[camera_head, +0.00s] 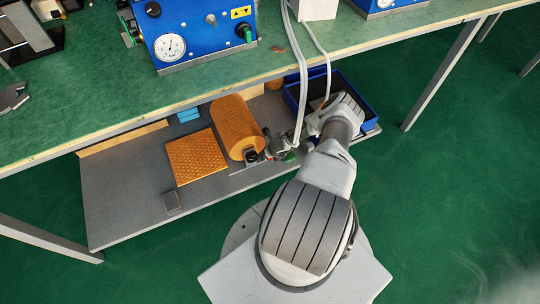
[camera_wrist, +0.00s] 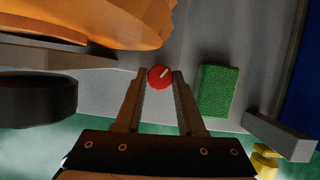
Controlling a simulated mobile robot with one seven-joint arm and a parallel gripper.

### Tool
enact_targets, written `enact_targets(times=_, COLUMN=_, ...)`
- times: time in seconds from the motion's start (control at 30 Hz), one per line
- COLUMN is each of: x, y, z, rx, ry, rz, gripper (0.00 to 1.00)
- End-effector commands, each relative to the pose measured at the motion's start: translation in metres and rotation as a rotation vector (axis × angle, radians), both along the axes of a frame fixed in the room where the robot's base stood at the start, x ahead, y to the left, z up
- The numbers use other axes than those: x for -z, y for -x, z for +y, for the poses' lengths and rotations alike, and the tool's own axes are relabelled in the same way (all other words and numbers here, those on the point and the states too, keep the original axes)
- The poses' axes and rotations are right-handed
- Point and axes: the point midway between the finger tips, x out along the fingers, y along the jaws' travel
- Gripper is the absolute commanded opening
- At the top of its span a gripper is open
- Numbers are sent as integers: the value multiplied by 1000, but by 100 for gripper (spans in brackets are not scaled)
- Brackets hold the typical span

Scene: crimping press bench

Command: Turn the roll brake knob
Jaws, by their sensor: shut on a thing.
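The red knob (camera_wrist: 160,78) with a white pointer line sits between my fingertips in the wrist view. My gripper (camera_wrist: 159,84) is shut on it, one finger on each side. The pointer line slants up to the right. The orange roll (camera_wrist: 110,20) fills the upper left of the wrist view, beyond the knob. In the head view the roll (camera_head: 234,124) lies on the lower shelf, and my arm reaches down to its right end. The knob cannot be made out in the head view.
A green block (camera_wrist: 217,90) stands just right of my fingers, and a black cylinder (camera_wrist: 38,102) to their left. The blue bin (camera_head: 367,96) is at the shelf's right end. Pale hoses (camera_head: 301,90) hang from the green bench top (camera_head: 90,95) near my wrist.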

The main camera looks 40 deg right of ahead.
Motion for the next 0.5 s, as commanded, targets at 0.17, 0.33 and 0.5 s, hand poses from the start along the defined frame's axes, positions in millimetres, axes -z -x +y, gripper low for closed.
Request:
enact_targets(times=0.17, x=2, y=0, z=-1, rx=-101, ry=2, rz=0, gripper=0)
enact_targets(times=0.33, x=2, y=-1, z=-3, rx=-245, ry=3, rz=1, gripper=0)
enact_targets(times=0.5, x=1, y=-1, z=-3, rx=-408, ry=3, rz=2, gripper=0)
